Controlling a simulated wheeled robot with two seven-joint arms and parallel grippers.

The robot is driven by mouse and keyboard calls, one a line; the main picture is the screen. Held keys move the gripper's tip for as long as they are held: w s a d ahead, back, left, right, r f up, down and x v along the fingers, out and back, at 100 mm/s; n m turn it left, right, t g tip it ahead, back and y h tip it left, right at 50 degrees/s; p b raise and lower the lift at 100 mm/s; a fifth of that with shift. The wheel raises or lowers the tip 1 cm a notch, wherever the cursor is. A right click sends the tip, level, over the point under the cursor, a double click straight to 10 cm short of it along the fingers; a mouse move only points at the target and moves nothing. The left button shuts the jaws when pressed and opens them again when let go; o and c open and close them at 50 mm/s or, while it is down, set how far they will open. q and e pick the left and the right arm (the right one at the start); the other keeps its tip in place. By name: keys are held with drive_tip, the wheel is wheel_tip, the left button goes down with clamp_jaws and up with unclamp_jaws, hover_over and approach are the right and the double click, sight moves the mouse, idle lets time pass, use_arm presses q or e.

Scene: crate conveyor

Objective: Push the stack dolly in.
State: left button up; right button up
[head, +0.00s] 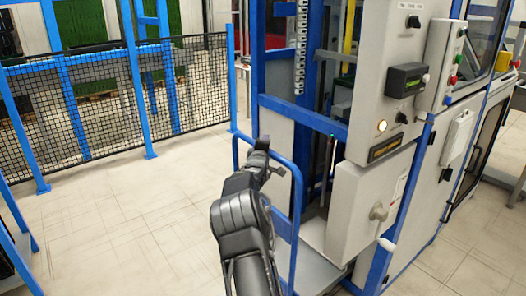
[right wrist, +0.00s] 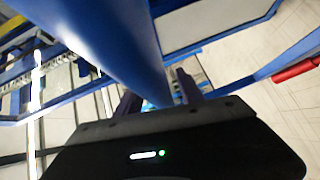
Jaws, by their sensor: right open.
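The stack dolly shows in the head view as a blue tubular push handle (head: 297,215) with a grey deck (head: 318,270) low at its foot, standing at the opening of the blue-framed machine. My right gripper (head: 272,160) is at the top bar of this handle, with the arm coming up from the bottom of the picture. In the right wrist view a thick blue tube (right wrist: 120,45) runs down between the two dark fingers of the right gripper (right wrist: 157,95). The fingers stand apart; whether they touch the tube I cannot tell. My left gripper is in neither view.
A black mesh fence (head: 100,100) with blue posts runs along the back left. The tiled floor (head: 120,225) to the left is clear.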

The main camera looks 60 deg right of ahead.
drive_tip(key=v, duration=0.7)
idle(0.6)
